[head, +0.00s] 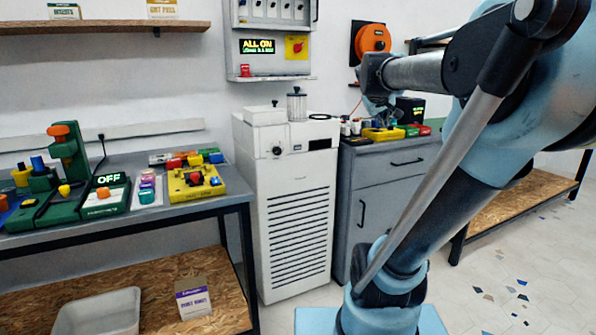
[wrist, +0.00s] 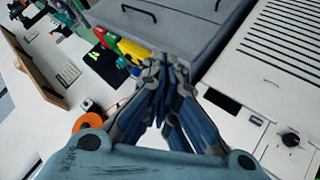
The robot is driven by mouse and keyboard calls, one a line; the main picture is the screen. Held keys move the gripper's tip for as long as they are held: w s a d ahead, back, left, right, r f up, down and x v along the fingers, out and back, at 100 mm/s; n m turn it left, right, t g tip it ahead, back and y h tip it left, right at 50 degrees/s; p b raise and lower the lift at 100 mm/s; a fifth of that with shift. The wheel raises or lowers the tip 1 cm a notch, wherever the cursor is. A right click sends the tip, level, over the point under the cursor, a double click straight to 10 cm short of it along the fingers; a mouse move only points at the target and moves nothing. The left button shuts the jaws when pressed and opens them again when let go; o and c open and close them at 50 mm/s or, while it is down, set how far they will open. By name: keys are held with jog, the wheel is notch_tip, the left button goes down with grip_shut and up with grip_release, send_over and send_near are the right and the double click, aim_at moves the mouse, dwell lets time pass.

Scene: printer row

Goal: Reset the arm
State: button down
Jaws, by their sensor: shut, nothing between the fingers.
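My arm reaches across the right half of the head view, from its base at the bottom centre up and over to the left. My gripper (head: 378,110) hangs at the end of it, in front of the wall and over the back of the grey cabinet (head: 395,158). In the wrist view my gripper (wrist: 160,62) has its fingertips together with nothing between them. The grey cabinet also shows there beyond the fingertips (wrist: 215,25).
The white louvred unit (head: 297,215) stands left of the cabinet. Yellow, green and red items (head: 385,134) lie on the cabinet top near my gripper. An orange reel (head: 373,38) hangs on the wall. A workbench (head: 150,215) stands left; tiled floor (head: 530,270) is open right.

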jog(key=s+a+f+m+g+y, duration=0.1)
jog(key=s+a+f+g+y, duration=0.1)
jog(key=s+f, duration=1.1)
jog(key=s+a+f+m+g+y, duration=0.1)
jog(key=s+a+f+g, duration=0.4)
jog(key=s+f, duration=0.9)
notch_tip(320, 180, down, 4)
jog(key=shift+a+r+y, duration=0.2)
jog(key=shift+a+y, duration=0.7)
jog(key=shift+a, duration=0.25)
jog(key=shift+s, duration=0.1)
